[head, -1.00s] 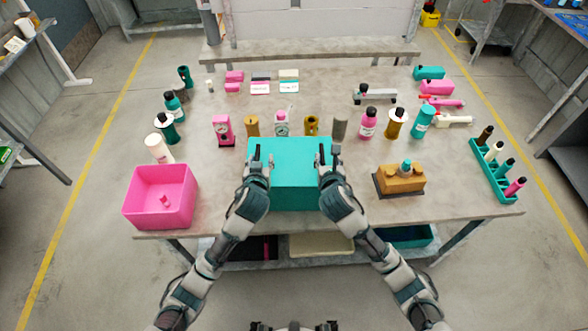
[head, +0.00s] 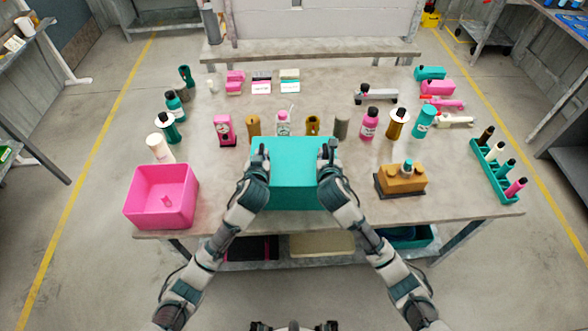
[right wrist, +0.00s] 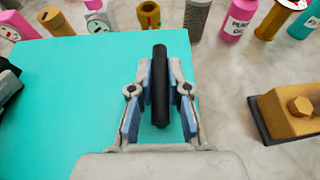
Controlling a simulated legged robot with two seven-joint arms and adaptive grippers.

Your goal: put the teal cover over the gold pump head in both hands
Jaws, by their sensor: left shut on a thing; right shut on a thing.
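The teal cover (head: 293,172) is a box-shaped piece near the front middle of the table. My left gripper (head: 261,150) is shut on a dark handle at its left side. My right gripper (head: 326,148) is shut on the black handle at its right side. In the right wrist view the black handle (right wrist: 160,85) stands between the fingers of my right gripper (right wrist: 161,92), with the teal top (right wrist: 70,100) beside it. The gold pump head (head: 403,179) sits on a dark base to the right of the cover. It also shows in the right wrist view (right wrist: 291,108).
A pink bin (head: 161,197) stands at the front left. Bottles and gauges, such as a pink bottle (head: 369,123), line the middle behind the cover. A teal rack (head: 494,171) with several bottles is at the right edge. Bare table lies around the pump head.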

